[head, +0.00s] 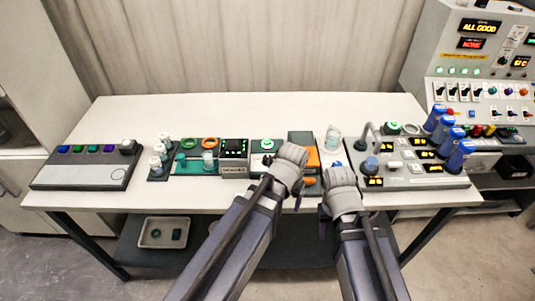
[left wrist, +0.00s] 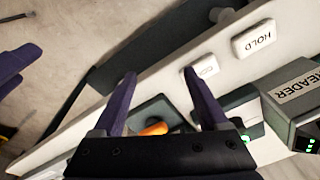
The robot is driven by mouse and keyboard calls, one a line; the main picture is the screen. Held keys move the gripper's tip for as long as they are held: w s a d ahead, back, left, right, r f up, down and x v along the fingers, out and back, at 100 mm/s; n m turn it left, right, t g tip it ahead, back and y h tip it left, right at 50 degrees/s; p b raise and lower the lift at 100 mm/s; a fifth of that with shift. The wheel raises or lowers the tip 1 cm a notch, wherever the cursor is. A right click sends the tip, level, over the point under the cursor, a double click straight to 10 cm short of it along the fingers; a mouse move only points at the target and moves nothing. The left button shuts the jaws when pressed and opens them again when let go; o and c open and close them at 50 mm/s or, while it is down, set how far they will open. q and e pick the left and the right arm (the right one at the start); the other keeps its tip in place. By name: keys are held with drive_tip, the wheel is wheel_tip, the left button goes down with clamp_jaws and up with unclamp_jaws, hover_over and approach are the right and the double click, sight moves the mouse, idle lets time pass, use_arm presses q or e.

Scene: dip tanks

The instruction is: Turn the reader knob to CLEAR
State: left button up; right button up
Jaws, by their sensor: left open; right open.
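The reader (head: 234,157) is a dark box with green lights at the middle of the table; in the left wrist view its grey labelled body (left wrist: 298,98) is at the right edge. I cannot make out a knob on the reader or a CLEAR mark. My left gripper (head: 283,188) is to the right of the reader, over the table's front part. In the left wrist view its two purple fingers (left wrist: 163,90) are apart with nothing between the tips; an orange part (left wrist: 155,128) on a dark box shows behind them. My right gripper (head: 338,208) is open and empty, further right.
White plates, one marked HOLD (left wrist: 254,39), sit near the table's front edge. A panel with coloured buttons (head: 85,172) is at the left. A grey station (head: 415,172) with blue cylinders and displays is at the right. The back of the table (head: 220,112) is clear.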

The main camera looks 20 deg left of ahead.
sight(268, 158)
use_arm(q)
drive_tip(key=w+a+r+n+t+p, duration=0.2)
drive_tip(key=w+a+r+p, duration=0.3)
drive_tip(key=w+a, duration=0.5)
drive_tip(key=w+r+t, duration=0.1)
drive_tip(key=w+r, duration=0.1)
drive_tip(key=w, duration=0.1)
drive_tip(key=shift+w+a+n, duration=0.3)
drive_tip(key=shift+w+n, duration=0.05)
drive_tip(key=shift+n, duration=0.05)
drive_tip(key=b+x, duration=0.7)
drive_tip(key=shift+w+d+f, duration=0.1)
drive_tip(key=shift+w+f, duration=0.1)
drive_tip(key=shift+f, duration=0.15)
drive_tip(key=shift+r, duration=0.1)
drive_tip(key=shift+c, duration=0.2)
clamp_jaws()
